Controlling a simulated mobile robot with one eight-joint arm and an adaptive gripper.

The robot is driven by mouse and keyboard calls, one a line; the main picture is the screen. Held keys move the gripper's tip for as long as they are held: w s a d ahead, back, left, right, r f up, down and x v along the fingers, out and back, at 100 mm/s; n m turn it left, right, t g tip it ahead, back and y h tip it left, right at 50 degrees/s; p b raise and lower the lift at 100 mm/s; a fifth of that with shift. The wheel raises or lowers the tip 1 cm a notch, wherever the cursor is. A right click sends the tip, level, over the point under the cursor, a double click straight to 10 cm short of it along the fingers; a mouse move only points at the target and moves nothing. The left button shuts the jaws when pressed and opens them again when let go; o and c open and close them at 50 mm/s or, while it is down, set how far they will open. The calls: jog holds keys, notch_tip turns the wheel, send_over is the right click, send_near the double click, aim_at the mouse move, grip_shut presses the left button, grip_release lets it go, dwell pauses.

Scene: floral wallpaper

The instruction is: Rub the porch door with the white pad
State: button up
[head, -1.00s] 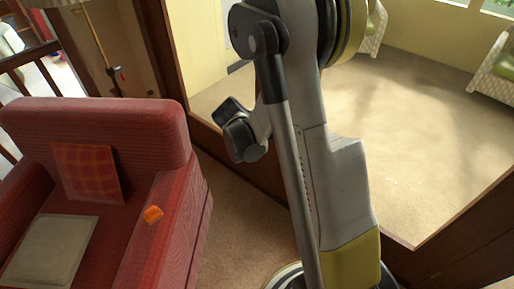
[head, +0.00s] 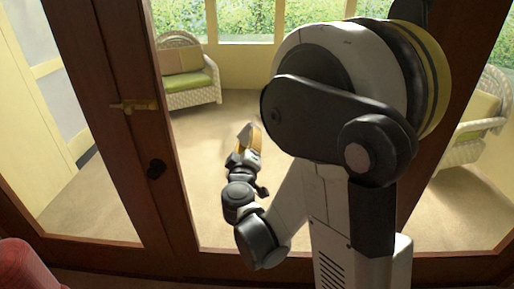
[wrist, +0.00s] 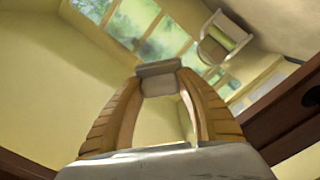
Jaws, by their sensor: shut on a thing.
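The porch door (head: 124,140) has a dark wooden frame, glass panes and a brass handle (head: 133,105). My gripper (head: 250,138) is in front of the glass, right of the handle. In the wrist view, its two orange-brown fingers are closed on a small pale pad (wrist: 158,68) at their tips. The pad looks greyish white and sits across the fingertips. In the head view it is too small to make out clearly. I cannot tell whether the pad touches the glass.
Part of a red armchair (head: 28,268) shows at the lower left. Beyond the glass are a wicker chair with green cushions (head: 190,85), another wicker chair (head: 470,125) at the right, and windows. Dark wooden frame also shows in the wrist view (wrist: 285,125).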

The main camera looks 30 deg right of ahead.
jog(key=shift+w+d+r, duration=0.1)
jog(key=shift+w+d, duration=0.1)
jog(key=shift+p+x, duration=0.35)
jog(key=shift+x, duration=2.4)
jog(key=shift+x, duration=0.9)
jog(key=shift+s+d+b, duration=1.25)
jog(key=shift+s+d, duration=2.75)
jog(key=shift+d, duration=1.85)
jog(key=shift+w+a+b, duration=0.3)
jog(key=shift+w+a, duration=0.7)
jog(key=shift+a, duration=0.45)
jog(key=shift+w+a+b, duration=0.25)
jog(key=shift+w+a, duration=0.75)
jog(key=shift+a, duration=0.4)
jog(key=shift+w+a+b, duration=0.3)
jog(key=shift+w+a, duration=0.65)
jog(key=shift+a, duration=0.5)
